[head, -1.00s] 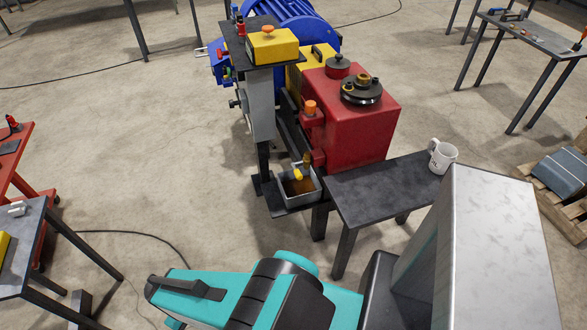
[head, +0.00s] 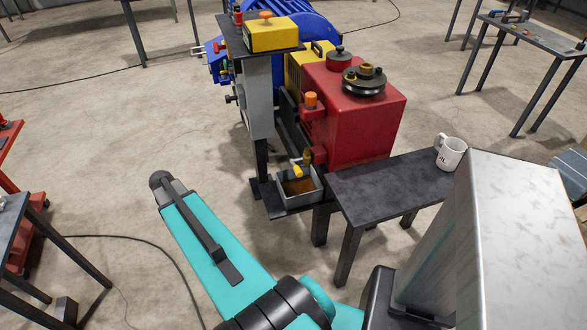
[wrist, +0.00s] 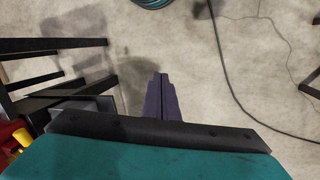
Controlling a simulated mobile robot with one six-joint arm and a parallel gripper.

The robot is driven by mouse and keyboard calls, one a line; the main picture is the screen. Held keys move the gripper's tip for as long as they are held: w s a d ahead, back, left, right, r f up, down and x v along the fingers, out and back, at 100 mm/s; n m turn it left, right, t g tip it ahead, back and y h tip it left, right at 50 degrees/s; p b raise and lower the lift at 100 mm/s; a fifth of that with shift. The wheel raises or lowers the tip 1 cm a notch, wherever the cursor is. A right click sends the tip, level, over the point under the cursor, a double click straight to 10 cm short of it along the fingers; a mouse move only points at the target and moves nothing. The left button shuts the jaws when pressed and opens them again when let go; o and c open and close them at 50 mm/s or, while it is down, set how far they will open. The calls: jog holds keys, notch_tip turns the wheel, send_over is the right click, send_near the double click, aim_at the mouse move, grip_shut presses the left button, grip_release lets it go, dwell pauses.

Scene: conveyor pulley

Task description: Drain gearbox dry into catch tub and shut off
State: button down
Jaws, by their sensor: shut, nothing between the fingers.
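The red gearbox (head: 350,115) stands on a dark frame in the head view. A yellow valve handle (head: 296,171) and a small brass-coloured fitting (head: 307,157) sit low at its near left corner. Directly below is the grey catch tub (head: 313,196), with brown liquid in it. I cannot tell whether any liquid is running, or exactly how the handle is turned. My gripper (wrist: 161,78) shows in the wrist view with its two dark fingers together and empty, over bare floor. It is apart from the valve and tub, and I cannot make out its fingers in the head view.
A dark bench (head: 385,185) with a white mug (head: 450,152) stands right of the tub. A grey post carries a shelf with a yellow box (head: 271,34) left of the gearbox. A cable (head: 150,240) crosses the floor.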

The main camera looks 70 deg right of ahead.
jog(key=d+r+m+b, duration=0.3)
jog(key=d+r+m, duration=0.1)
jog(key=d, duration=0.6)
notch_tip(320, 180, up, 16)
jog(key=r+m+h+b, duration=0.1)
jog(key=m+h+b, duration=0.1)
jog(key=m+b, duration=0.75)
send_over(297, 169)
jog(key=w+a+p, duration=0.2)
jog(key=w+a, duration=0.1)
jog(key=w, duration=0.2)
jog(key=m, duration=0.1)
jog(key=shift+w+d+f, duration=0.1)
jog(key=shift+d+f, duration=0.1)
jog(key=shift+f, duration=0.05)
jog(key=shift+f, duration=0.1)
jog(key=x, duration=0.9)
jog(key=a+x, duration=0.1)
jog(key=x, duration=0.3)
jog(key=shift+d+f, duration=0.1)
jog(key=shift+f, duration=0.35)
